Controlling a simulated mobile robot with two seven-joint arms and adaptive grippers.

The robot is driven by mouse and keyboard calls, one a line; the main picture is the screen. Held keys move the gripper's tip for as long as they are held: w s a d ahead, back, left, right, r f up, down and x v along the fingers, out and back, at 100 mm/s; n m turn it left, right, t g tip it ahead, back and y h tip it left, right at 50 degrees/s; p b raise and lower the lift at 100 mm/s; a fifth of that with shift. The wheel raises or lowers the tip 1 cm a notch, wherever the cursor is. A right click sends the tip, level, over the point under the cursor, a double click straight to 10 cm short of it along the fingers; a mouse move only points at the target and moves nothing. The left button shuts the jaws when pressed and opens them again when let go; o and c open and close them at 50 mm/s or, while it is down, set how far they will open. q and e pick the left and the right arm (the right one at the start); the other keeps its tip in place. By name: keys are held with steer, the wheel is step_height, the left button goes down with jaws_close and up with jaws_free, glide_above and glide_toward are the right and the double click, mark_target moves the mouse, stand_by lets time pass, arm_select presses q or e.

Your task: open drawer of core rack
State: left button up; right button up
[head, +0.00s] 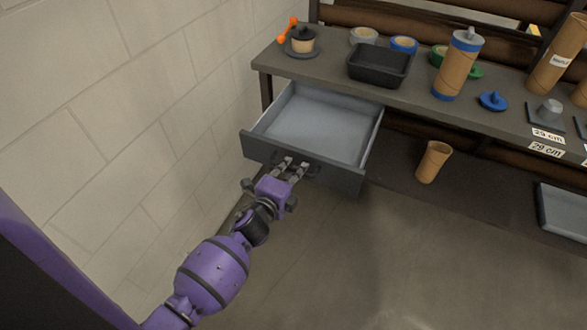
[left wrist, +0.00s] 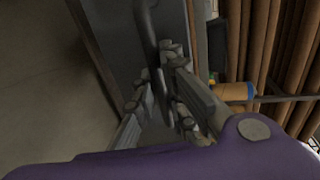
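The drawer (head: 322,123) under the left end of the rack's worktop (head: 320,70) stands well pulled out, and its grey inside looks empty. Its dark front (head: 345,180) carries a dark handle, which also shows in the left wrist view (left wrist: 147,25). My left gripper (head: 291,164) is at that handle, in front of the drawer. In the left wrist view its fingers (left wrist: 163,85) are on both sides of the handle bar and look closed around it. The fingers hide part of the handle. My right gripper is not in view.
On the worktop are a black tray (head: 379,66), tape rolls, a cardboard tube with blue ends (head: 457,68) and a blue knob piece (head: 493,100). A cardboard cup (head: 433,162) stands on the lower shelf. A block wall (head: 120,120) runs close on the left. The floor in front is clear.

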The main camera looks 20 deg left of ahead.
arm_select(q)
steer(key=o, duration=0.3)
steer(key=shift+o, duration=0.2)
steer(key=v, duration=1.2)
